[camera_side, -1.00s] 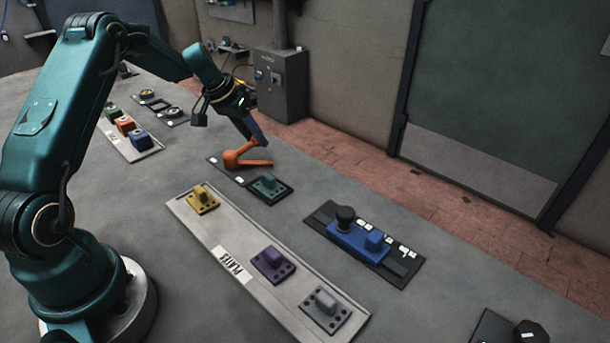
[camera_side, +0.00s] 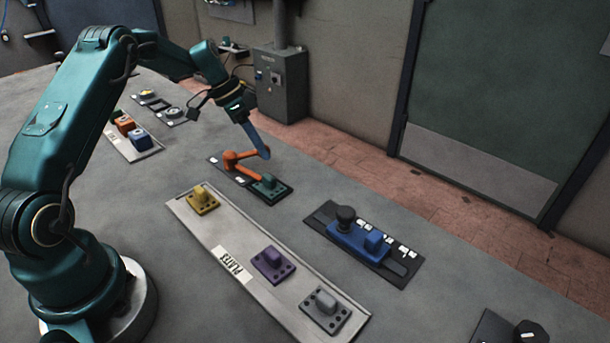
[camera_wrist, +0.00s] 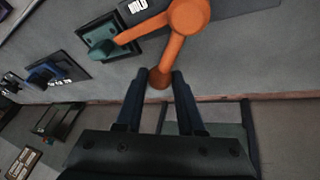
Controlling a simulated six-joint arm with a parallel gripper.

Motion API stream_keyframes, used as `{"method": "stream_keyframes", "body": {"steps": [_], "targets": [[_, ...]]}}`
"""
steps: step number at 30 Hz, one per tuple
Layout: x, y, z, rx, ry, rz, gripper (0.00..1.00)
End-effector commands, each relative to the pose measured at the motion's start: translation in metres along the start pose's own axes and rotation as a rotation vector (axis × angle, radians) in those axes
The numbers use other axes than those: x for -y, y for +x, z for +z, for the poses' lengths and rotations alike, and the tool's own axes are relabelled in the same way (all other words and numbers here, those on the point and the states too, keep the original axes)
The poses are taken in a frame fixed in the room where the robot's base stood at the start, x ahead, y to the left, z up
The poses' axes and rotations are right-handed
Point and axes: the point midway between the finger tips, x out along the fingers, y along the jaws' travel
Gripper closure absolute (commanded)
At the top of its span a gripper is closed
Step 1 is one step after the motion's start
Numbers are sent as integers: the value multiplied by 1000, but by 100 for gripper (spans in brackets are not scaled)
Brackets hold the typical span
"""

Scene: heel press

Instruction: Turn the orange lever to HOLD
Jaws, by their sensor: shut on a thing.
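The orange lever (camera_side: 233,161) turns on a pivot on a dark base strip behind the plate rail, with two arms. My gripper (camera_side: 264,153) is shut on the knob at the end of one arm. In the wrist view the fingertips (camera_wrist: 159,77) pinch that knob. The other arm reaches over to the teal plate block (camera_side: 268,184), and its tip meets or overlaps the block's top in both views; I cannot tell how firmly they touch. A white HOLD label (camera_wrist: 137,6) lies beside the lever arm in the wrist view.
A pale rail (camera_side: 232,240) carries yellow (camera_side: 203,199), purple (camera_side: 272,263) and grey (camera_side: 326,308) blocks. A blue device (camera_side: 357,241) on a dark base stands to the right. A tray with coloured blocks (camera_side: 140,140) is at the left. The bench between them is clear.

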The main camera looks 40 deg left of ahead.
Motion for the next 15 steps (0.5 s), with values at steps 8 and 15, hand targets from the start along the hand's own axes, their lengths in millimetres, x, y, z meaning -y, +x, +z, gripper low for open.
{"method": "stream_keyframes", "body": {"steps": [8,15], "targets": [[-1,0,1,5,15,7,100],[-2,0,1,6,14,8,43]]}}
